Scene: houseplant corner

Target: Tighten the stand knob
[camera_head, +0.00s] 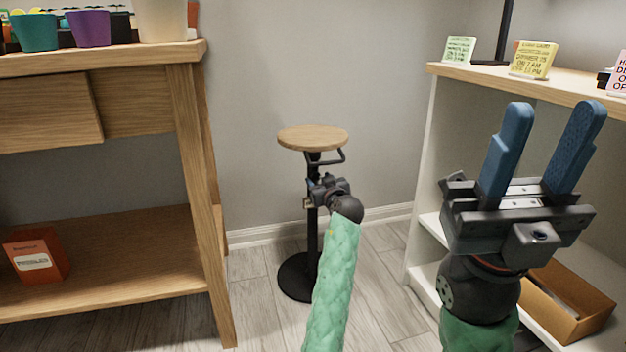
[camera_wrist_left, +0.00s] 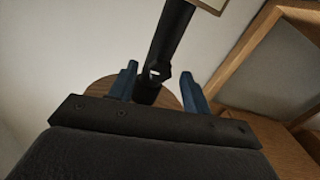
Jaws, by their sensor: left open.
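The stand has a round wooden top (camera_head: 313,138), a black column (camera_head: 312,235) and a round black base (camera_head: 296,278). My left gripper (camera_head: 312,186) is at the column's upper part, below the top. In the left wrist view its two blue fingers (camera_wrist_left: 160,86) are apart, with the black column (camera_wrist_left: 172,35) and its collar showing between or just beyond them. A small bright spot on the collar may be the knob; I cannot make out its shape or any contact. In the head view the gripper hides that area. My right gripper (camera_head: 546,150) is open and empty, raised at the right.
A wooden table (camera_head: 190,150) with pots on it stands left of the stand, with an orange box (camera_head: 36,255) on its lower shelf. A white shelf unit (camera_head: 432,150) with small cards stands at the right. Floor around the base is clear.

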